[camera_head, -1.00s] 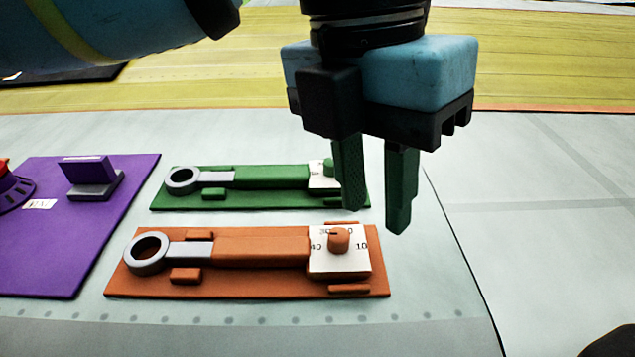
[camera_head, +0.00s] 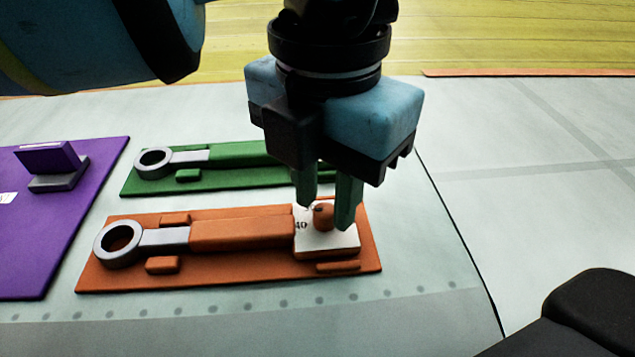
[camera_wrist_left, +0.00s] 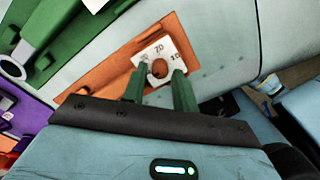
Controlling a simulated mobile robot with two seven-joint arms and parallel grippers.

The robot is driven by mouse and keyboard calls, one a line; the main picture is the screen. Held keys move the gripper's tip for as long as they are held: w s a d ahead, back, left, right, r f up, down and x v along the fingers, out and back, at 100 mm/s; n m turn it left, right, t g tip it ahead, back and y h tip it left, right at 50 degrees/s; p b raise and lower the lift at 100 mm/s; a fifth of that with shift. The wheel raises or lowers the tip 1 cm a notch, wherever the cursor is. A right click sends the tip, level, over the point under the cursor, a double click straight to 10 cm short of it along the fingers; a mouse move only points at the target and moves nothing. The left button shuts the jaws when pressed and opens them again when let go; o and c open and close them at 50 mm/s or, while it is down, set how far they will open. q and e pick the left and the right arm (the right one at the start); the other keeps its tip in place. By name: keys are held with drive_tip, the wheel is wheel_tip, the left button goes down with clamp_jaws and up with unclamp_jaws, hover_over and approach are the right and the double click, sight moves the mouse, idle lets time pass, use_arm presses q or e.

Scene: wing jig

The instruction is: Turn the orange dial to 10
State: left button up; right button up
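The orange dial (camera_head: 323,215) is a small round knob on a white numbered plate (camera_head: 340,243) at the right end of the orange tool board (camera_head: 240,269). My left gripper (camera_head: 325,213) is open and low over the dial, pointing down, one finger on each side of the knob. The left wrist view also shows the dial (camera_wrist_left: 159,69) between the tips of the left gripper (camera_wrist_left: 159,74), with numbers beyond it. I cannot tell whether the fingers touch the knob. The fingers hide part of the plate, and the dial's exact setting is unclear. My right gripper is not visible.
A green board (camera_head: 225,178) with a similar wrench-shaped tool lies just behind the orange one. A purple board (camera_head: 70,230) is at the left. The pale surface (camera_head: 530,190) to the right is clear. A dark part, probably mine, is at the lower right.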

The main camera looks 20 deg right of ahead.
use_arm(q)
drive_tip(key=shift+f, duration=0.55)
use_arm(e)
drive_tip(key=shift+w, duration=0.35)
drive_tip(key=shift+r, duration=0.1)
use_arm(q)
clamp_jaws()
